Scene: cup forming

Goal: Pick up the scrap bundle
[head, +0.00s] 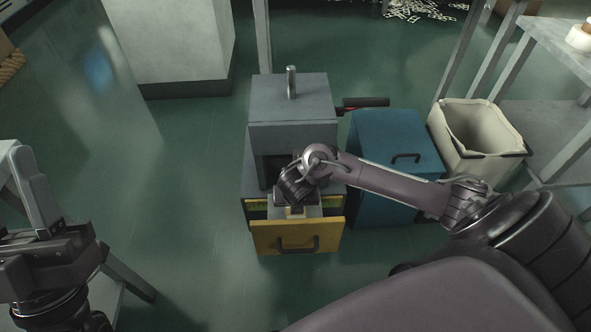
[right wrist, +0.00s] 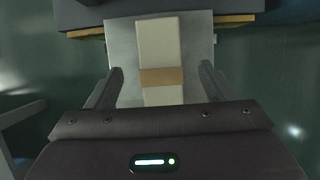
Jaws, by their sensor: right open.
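The scrap bundle (right wrist: 160,42) is a pale, long block with a tan band around it. In the right wrist view it lies on a grey plate (right wrist: 121,45). My right gripper (right wrist: 163,72) is open, with one finger on each side of the bundle's near part and gaps between. In the head view this gripper (head: 296,200) is at the front of the grey machine (head: 290,100), above the yellow drawer front (head: 265,239), and the wrist hides most of the bundle. My left gripper (head: 45,255) is at the lower left, away from the machine; its jaw opening is unclear.
A blue box (head: 385,135) with a handle stands right of the machine, and a cream bin (head: 480,135) beyond it. A grey table (head: 560,40) is at the far right. Floor left of the machine is clear.

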